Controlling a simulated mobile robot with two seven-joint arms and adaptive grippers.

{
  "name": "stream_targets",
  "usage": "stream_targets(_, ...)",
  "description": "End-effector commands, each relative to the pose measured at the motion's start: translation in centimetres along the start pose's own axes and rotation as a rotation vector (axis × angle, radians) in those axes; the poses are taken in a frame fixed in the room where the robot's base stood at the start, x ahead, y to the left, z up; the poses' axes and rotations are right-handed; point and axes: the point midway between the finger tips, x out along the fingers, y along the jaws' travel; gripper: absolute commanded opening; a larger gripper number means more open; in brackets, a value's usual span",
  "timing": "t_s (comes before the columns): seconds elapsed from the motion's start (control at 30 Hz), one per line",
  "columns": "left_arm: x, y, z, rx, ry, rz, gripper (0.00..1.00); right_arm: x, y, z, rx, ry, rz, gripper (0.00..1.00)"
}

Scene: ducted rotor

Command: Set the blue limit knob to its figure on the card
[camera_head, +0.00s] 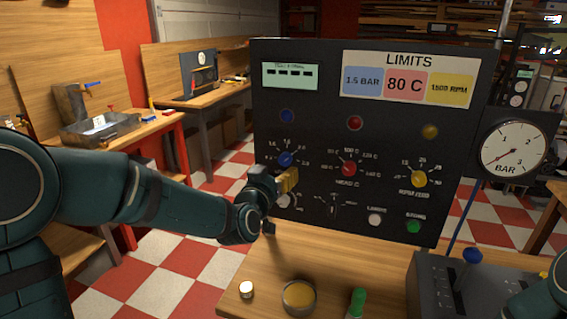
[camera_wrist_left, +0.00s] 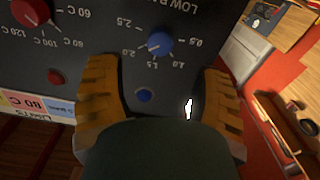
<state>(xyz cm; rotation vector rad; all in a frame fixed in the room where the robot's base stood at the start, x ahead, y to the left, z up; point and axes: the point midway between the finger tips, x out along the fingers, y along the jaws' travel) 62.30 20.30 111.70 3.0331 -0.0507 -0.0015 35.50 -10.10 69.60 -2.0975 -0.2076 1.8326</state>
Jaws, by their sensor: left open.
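The blue limit knob (camera_head: 286,159) is on the upright dark panel, with a printed bar scale around it. In the left wrist view, which is upside down, the knob (camera_wrist_left: 161,44) shows a pale pointer mark that seems to lean toward 2.0; the exact reading is hard to tell. The limits card (camera_head: 409,81) reads 1.5 BAR on its blue field. My left gripper (camera_head: 288,180) is open just below and in front of the knob. In the left wrist view its orange fingers stand wide apart, with the knob beyond them, not gripped. My right gripper is out of view.
A red knob (camera_head: 348,169) and a yellow knob (camera_head: 418,178) sit to the right on the panel. A blue lamp (camera_head: 287,116) is above the blue knob. A round gauge (camera_head: 513,149) stands at right. A jar (camera_head: 299,297) and a green-capped item (camera_head: 357,301) are on the bench.

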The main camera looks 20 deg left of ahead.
Motion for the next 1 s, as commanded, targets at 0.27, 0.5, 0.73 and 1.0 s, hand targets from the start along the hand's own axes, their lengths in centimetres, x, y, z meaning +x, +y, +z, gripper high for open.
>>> stream_targets(0.27,4.7,0.0,0.1,0.000,0.000,0.001,0.66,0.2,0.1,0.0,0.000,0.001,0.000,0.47)
stream_targets(0.5,6.2,0.0,0.1,-0.001,-0.002,0.001,0.66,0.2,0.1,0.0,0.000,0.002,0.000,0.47)
stream_targets(0.73,6.3,0.0,0.1,0.000,-0.001,0.001,0.66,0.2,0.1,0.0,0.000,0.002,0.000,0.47)
stream_targets(1.0,6.3,0.0,0.0,0.000,-0.001,0.001,0.00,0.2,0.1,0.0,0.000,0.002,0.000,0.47)
